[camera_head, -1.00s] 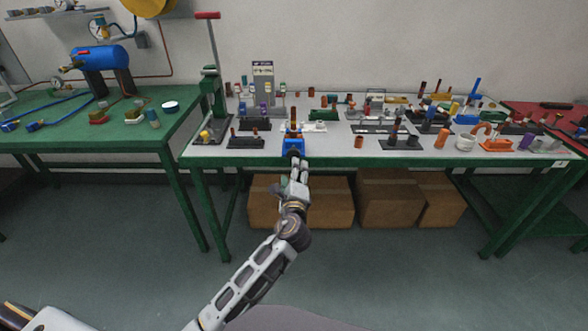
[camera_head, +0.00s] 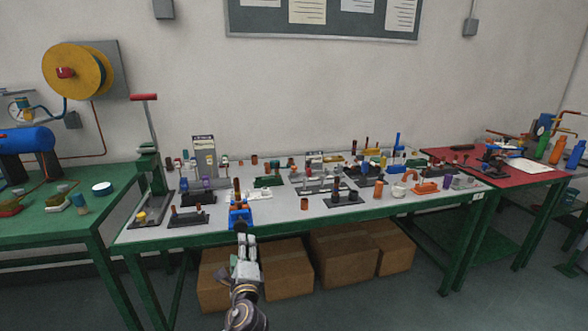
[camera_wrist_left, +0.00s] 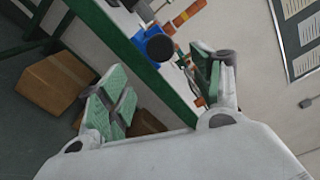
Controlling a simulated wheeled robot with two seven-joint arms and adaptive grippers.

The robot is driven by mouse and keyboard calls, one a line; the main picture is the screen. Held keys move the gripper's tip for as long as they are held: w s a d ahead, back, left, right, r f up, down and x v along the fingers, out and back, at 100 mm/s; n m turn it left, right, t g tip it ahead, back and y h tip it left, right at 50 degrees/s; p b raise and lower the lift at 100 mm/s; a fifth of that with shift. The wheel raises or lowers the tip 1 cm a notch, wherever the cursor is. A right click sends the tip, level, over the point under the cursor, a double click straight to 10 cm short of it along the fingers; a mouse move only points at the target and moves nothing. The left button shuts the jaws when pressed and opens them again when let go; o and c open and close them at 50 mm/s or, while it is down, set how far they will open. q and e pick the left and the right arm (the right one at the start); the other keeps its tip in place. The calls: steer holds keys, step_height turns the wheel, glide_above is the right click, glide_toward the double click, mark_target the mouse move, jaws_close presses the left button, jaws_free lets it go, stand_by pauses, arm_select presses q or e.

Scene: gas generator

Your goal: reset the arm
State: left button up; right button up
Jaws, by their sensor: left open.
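My left arm comes in at the bottom of the head view, with its gripper (camera_head: 246,251) just in front of the table's front edge. In the left wrist view the gripper (camera_wrist_left: 160,92) has its two green-padded fingers spread wide, with nothing between them. A blue fixture (camera_head: 240,216) stands on the front edge of the table, just beyond the gripper. It also shows past the fingers in the left wrist view (camera_wrist_left: 155,45), apart from them. My right gripper is not in any view.
The grey-topped table (camera_head: 270,207) with a green frame holds several small parts and fixtures. A green press with a red handle (camera_head: 144,97) stands at its left. Cardboard boxes (camera_head: 288,275) sit beneath. A red-topped table (camera_head: 480,160) is at right, a green table (camera_head: 60,222) at left.

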arm_select(q)
steer(key=s+f+n+g+h, duration=0.25)
steer(key=f+n+g, duration=0.35)
steer(key=f, duration=0.4)
steer(key=s+f+n+g+h, duration=0.2)
steer(key=s+f+n+g, duration=0.15)
steer(key=f+n, duration=0.6)
steer(key=s+f+g, duration=0.3)
steer(key=s+f, duration=0.8)
steer(key=s, duration=0.2)
steer(key=s+a+f+n+g+h+p, duration=0.1)
steer(key=s+f+g, duration=0.2)
steer(key=s+f, duration=0.8)
steer(key=s, duration=0.3)
steer(key=shift+a, duration=0.25)
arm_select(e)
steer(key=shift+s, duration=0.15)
arm_select(q)
steer(key=shift+s+f+p, duration=0.2)
steer(key=shift+f+p, duration=0.05)
steer(key=shift+p, duration=0.35)
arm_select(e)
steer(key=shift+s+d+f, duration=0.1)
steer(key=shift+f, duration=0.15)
